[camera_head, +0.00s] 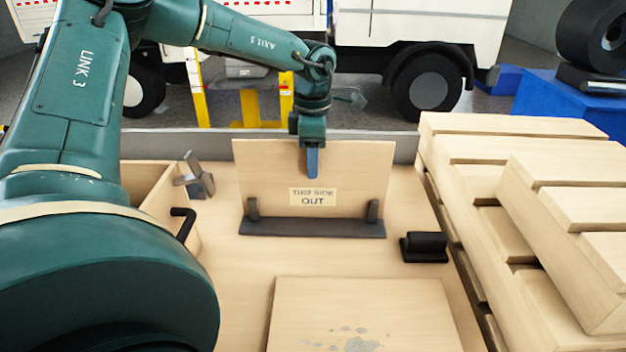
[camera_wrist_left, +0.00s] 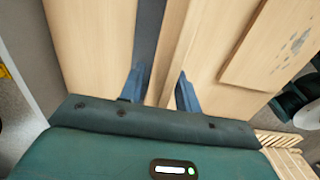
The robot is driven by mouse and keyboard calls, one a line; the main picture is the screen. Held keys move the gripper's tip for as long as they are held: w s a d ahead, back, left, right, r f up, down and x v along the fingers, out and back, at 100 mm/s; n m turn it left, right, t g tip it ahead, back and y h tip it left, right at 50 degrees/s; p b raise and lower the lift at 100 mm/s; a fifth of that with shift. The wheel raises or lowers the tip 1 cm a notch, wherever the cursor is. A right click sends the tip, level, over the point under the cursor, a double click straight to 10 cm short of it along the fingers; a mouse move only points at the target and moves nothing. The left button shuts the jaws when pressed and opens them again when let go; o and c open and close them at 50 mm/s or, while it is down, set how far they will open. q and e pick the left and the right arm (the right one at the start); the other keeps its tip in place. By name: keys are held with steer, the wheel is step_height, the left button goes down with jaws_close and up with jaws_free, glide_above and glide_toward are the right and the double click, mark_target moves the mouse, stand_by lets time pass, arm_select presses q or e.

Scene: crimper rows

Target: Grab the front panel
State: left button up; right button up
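The front panel (camera_head: 270,170) is a pale wooden board with a "THIS SIDE OUT" label. It stands upright in a dark slotted stand (camera_head: 312,228) on the workbench. My left gripper (camera_head: 312,160) is at the panel's top edge, pointing down. One blue finger shows in front of the panel; the other is hidden behind it. In the left wrist view, the blue fingers (camera_wrist_left: 160,92) are spread on either side of the panel's upper edge (camera_wrist_left: 172,50), with gaps visible. My right gripper is in neither view.
A wooden box (camera_head: 152,190) with a black handle and a grey metal piece (camera_head: 196,180) are left of the stand. A black block (camera_head: 424,246) sits to its right. A flat stained board (camera_head: 360,310) lies in front. Stacked pallets (camera_head: 520,150) fill the right side.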

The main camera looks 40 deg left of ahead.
arm_select(q)
steer(key=shift+c, duration=0.5)
jaws_close()
stand_by(0.9)
